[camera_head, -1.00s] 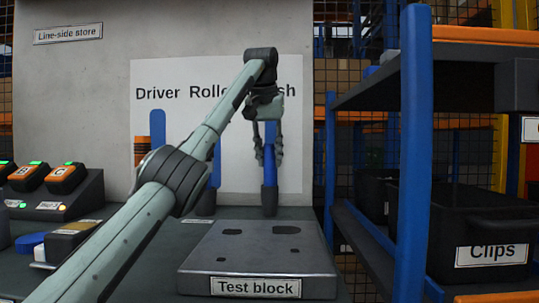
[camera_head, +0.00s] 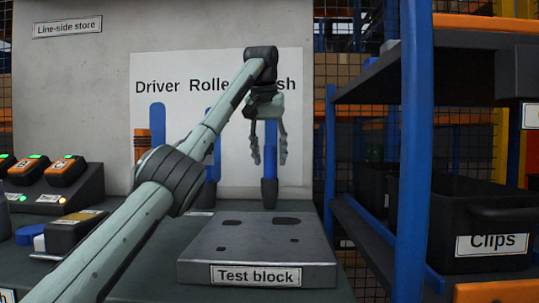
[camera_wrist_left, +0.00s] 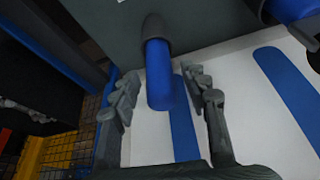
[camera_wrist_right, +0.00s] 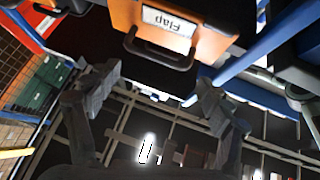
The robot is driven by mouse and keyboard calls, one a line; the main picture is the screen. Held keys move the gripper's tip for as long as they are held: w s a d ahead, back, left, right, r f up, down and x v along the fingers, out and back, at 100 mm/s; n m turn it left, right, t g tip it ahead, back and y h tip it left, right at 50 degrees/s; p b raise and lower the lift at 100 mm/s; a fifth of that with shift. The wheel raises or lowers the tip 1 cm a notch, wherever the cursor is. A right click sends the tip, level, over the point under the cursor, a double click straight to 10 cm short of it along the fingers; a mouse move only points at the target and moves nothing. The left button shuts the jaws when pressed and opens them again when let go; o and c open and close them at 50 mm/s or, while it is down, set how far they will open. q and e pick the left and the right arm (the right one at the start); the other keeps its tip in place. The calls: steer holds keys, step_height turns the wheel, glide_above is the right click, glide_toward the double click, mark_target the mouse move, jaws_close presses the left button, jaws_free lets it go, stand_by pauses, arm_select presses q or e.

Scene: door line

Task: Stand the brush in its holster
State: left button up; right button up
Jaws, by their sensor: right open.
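The brush (camera_wrist_left: 160,80) shows as a blue handle standing in a dark holster (camera_wrist_left: 153,28) in the left wrist view. In the head view the holster (camera_head: 269,194) stands at the foot of the board, below the partly covered word ending in "sh". My left gripper (camera_head: 269,158) is open above it. Its fingers (camera_wrist_left: 158,103) are on either side of the blue handle, with gaps between. The brush's lower end is hidden in the holster. My right gripper (camera_wrist_right: 155,100) is open and empty, away from the board.
A grey test block (camera_head: 258,255) lies in front of the holsters. A blue-posted shelf (camera_head: 412,150) with a Clips bin (camera_head: 480,225) stands close on the right. A charger rack (camera_head: 60,190) is at left. A Flap bin (camera_wrist_right: 175,30) is near my right gripper.

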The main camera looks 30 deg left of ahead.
arm_select(q)
steer(key=shift+r, duration=0.1)
steer(key=v, duration=1.2)
steer(key=shift+s, duration=0.1)
stand_by(0.4)
